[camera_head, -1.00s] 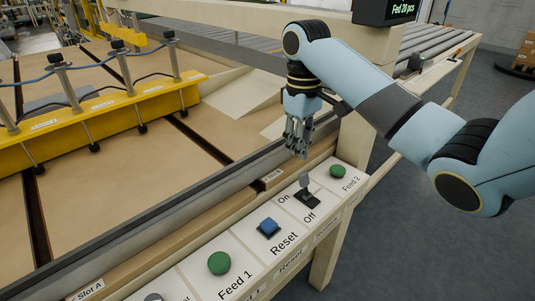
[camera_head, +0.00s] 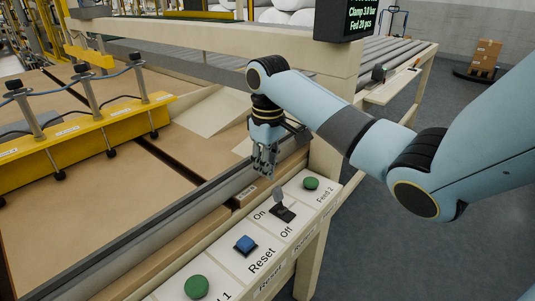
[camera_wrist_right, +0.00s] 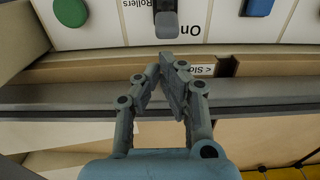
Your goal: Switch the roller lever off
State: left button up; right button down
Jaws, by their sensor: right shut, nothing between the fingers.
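The roller lever (camera_head: 278,201) is a grey handle on a black base on the cream control panel (camera_head: 225,266), between the On and Off labels. Its handle stands up from the base and appears tilted toward the On side. In the right wrist view the lever (camera_wrist_right: 166,22) is at the top centre, beside the word On. My right gripper (camera_head: 264,172) is shut and empty, just beyond the lever on its far side and above the panel's back edge. In the wrist view its fingertips (camera_wrist_right: 169,63) meet just short of the lever, apparently apart from it. My left gripper is not in view.
A blue Reset button (camera_head: 245,243) and a green Feed 1 button (camera_head: 196,287) are left of the lever; a green Feed 2 button (camera_head: 311,183) is right of it. A dark metal rail (camera_head: 150,224) runs behind the panel. A display (camera_head: 345,20) hangs above.

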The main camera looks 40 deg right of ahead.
aim_at(281, 188)
jog(key=shift+f, duration=1.7)
jog(key=shift+s+r+t+p, duration=0.55)
jog(key=shift+t+p, duration=0.25)
jog(key=shift+p, duration=1.1)
jog(key=s+t+p, duration=0.1)
jog(key=p, duration=0.1)
jog(key=s+t+p, duration=0.1)
jog(key=p, duration=0.1)
jog(key=shift+d+r+t, duration=0.15)
jog(key=shift+r+t, duration=0.15)
jog(key=shift+r, duration=0.1)
jog(key=shift+s+r+t+y+p, duration=0.1)
jog(key=shift+s+t+y+p, duration=0.2)
jog(key=shift+s+t+p, duration=0.85)
jog(key=shift+s+d+p, duration=0.1)
jog(key=shift+p, duration=0.2)
jog(key=shift+s, duration=0.1)
